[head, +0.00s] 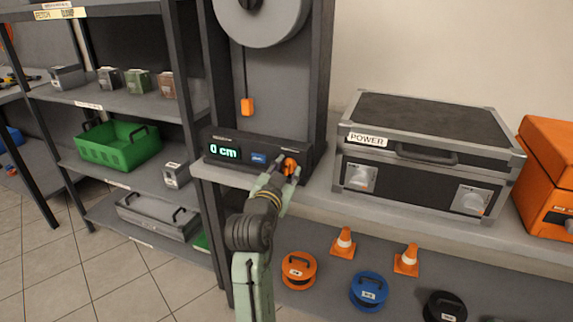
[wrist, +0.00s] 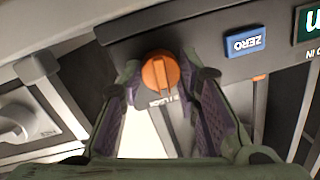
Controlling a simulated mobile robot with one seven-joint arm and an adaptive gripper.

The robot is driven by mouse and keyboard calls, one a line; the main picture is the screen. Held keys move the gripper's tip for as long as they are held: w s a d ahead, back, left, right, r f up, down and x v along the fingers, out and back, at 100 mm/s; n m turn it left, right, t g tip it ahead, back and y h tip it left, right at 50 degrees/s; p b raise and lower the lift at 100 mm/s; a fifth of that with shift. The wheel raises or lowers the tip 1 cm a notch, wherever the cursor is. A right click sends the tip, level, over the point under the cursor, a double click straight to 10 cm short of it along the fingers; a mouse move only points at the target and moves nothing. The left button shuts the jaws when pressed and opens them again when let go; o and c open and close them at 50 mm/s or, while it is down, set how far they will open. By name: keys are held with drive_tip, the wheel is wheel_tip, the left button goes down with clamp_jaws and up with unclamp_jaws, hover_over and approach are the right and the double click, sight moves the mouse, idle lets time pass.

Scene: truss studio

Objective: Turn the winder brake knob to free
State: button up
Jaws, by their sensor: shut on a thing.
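The winder brake knob (head: 291,164) is a round orange knob at the right end of the dark winder panel (head: 232,141). In the wrist view the knob (wrist: 158,76) has a raised ridge running nearly up and down the picture. A small label (wrist: 163,100) beside it is too blurred to read and partly hidden. My gripper (head: 284,172) reaches up to the knob from the front, and its two purple-padded fingers (wrist: 160,68) stand either side of it, shut on it. The panel also carries a green "0 cm" display (head: 225,151) and a blue ZERO button (wrist: 245,43).
An orange weight (head: 247,106) hangs on a cord below the grey reel (head: 262,18). A POWER case (head: 404,150) stands close on the right. Cable reels and cones (head: 343,243) are on the lower shelf; a green crate (head: 120,148) is on the left.

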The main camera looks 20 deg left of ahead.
drive_tip(key=n+p, duration=0.3)
drive_tip(key=n, duration=0.1)
drive_tip(key=shift+r+h, duration=0.1)
drive_tip(key=shift+h, duration=0.3)
drive_tip(key=shift+a+n+g+p, duration=0.1)
drive_tip(key=shift+n+g+p, duration=0.2)
drive_tip(key=shift+n+p, duration=1.25)
drive_tip(key=shift+n, duration=0.45)
drive_tip(key=o, duration=0.9)
drive_tip(key=s+r, duration=0.1)
drive_tip(key=s, duration=1.1)
drive_tip(key=shift+a, duration=0.15)
drive_tip(key=shift+o, duration=0.3)
drive_tip(key=shift+b, duration=0.3)
